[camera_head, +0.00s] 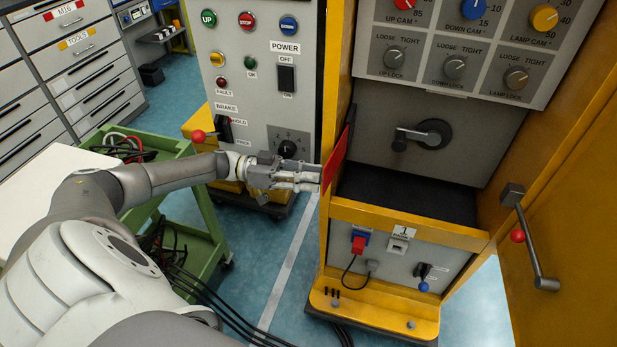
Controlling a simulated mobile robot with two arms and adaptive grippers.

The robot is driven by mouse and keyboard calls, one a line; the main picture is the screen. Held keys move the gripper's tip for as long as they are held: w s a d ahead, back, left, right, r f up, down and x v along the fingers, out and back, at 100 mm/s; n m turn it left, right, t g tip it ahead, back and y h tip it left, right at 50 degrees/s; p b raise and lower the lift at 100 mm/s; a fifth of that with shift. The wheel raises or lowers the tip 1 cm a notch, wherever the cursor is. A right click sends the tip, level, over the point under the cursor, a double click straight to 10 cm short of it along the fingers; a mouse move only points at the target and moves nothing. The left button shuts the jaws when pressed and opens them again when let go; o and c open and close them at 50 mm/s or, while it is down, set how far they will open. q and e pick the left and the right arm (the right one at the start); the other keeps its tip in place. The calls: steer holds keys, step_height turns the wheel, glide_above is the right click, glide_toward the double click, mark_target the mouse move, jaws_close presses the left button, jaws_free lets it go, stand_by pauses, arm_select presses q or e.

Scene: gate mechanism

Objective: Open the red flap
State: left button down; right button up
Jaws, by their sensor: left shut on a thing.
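The red flap (337,161) is a thin red plate at the left side of the yellow cabinet's opening. It is seen nearly edge-on, and it stands out from the left post, turned away from the opening. My left gripper (316,181) comes in from the left and is shut on the flap's lower left edge. The exact contact of the fingertips is small and hard to make out. My right gripper is not in view.
The yellow cabinet (405,226) has a dark recess with a black crank handle (425,135). A yellow door (570,200) stands at the right. A grey control panel (250,115) stands behind my gripper. A green cart (205,215) and drawers (85,60) are left.

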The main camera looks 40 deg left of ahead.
arm_select(q)
steer(key=c, duration=1.6)
jaws_free()
steer(key=shift+w+a+r+t, duration=0.25)
steer(key=shift+w+r+t, duration=0.05)
steer(key=shift+w+r, duration=0.15)
steer(key=o, duration=0.3)
steer(key=shift+w+f, duration=0.1)
steer(key=shift+f, duration=0.15)
steer(key=v, duration=1.2)
steer(key=shift+d+r, duration=0.1)
